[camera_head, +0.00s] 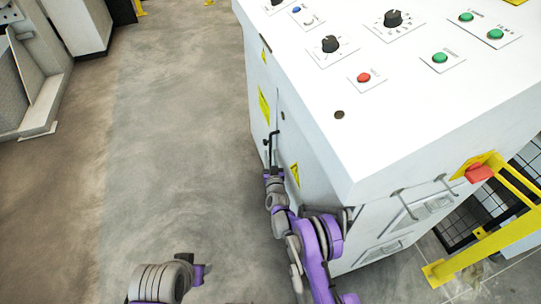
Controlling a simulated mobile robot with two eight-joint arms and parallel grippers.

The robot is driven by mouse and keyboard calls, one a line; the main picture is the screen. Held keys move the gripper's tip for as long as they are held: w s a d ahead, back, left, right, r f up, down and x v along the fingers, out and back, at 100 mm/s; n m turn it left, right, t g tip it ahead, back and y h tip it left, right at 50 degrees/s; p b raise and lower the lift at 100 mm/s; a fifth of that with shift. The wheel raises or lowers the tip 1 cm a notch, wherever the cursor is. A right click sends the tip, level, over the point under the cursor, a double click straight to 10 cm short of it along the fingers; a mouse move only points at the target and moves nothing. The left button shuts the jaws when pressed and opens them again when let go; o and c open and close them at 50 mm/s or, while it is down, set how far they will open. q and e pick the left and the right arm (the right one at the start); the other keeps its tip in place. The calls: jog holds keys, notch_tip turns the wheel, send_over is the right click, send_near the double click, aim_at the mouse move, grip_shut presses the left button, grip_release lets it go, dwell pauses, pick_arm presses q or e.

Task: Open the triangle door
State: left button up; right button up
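The white cabinet's left side has a door panel with a small yellow triangle sign (295,174), low beside my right arm. My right gripper (271,152) is up against this side of the cabinet, at a thin dark handle-like part near the panel's edge. The fingers are small and dark here, so I cannot tell whether they are open or shut on the handle. The panel looks flush with the cabinet side.
The cabinet top (400,110) carries black knobs and green and red buttons. The concrete floor (180,150) left of the cabinet is clear. Grey machinery stands at the far left.

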jog(key=shift+w, duration=0.3)
grip_shut()
dwell(1.3)
